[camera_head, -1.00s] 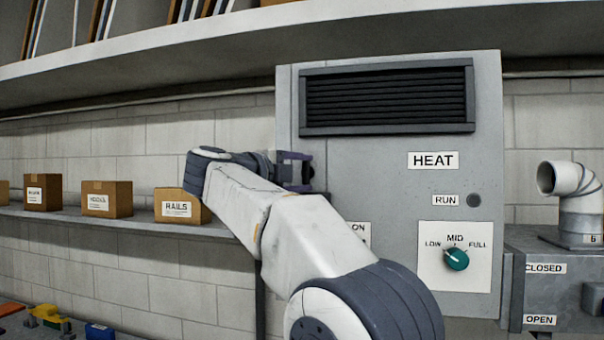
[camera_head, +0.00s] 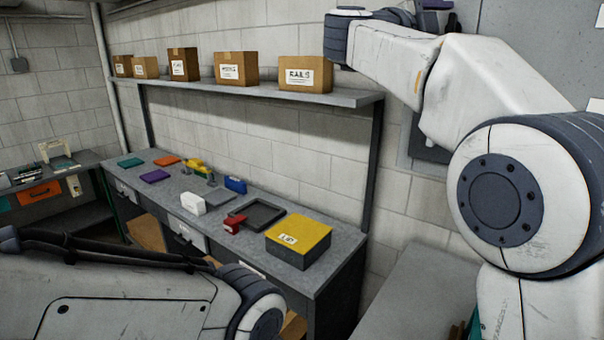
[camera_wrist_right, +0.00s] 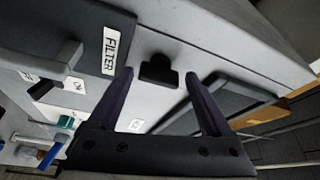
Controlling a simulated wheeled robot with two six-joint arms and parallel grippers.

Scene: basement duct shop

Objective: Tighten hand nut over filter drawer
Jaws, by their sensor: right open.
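In the right wrist view, a black knob (camera_wrist_right: 158,71), which looks like the hand nut, stands on the pale cabinet face beside the FILTER label (camera_wrist_right: 110,50). The filter drawer (camera_wrist_right: 85,22) is a dark front with a grey handle, left of the label. My right gripper (camera_wrist_right: 160,78) is open, its two dark fingers reaching toward the knob, one on each side in the picture. I cannot tell whether they touch it. In the head view the right gripper (camera_head: 436,4) is cut off by the top edge. My left arm shows at lower left, but its gripper is out of view.
A workbench (camera_head: 335,255) carries a yellow box (camera_head: 300,235), a dark tray (camera_head: 256,214) and several small coloured items. Several cardboard boxes line the shelf (camera_head: 350,97) above. Blue and green handles (camera_wrist_right: 62,130) show at left in the right wrist view.

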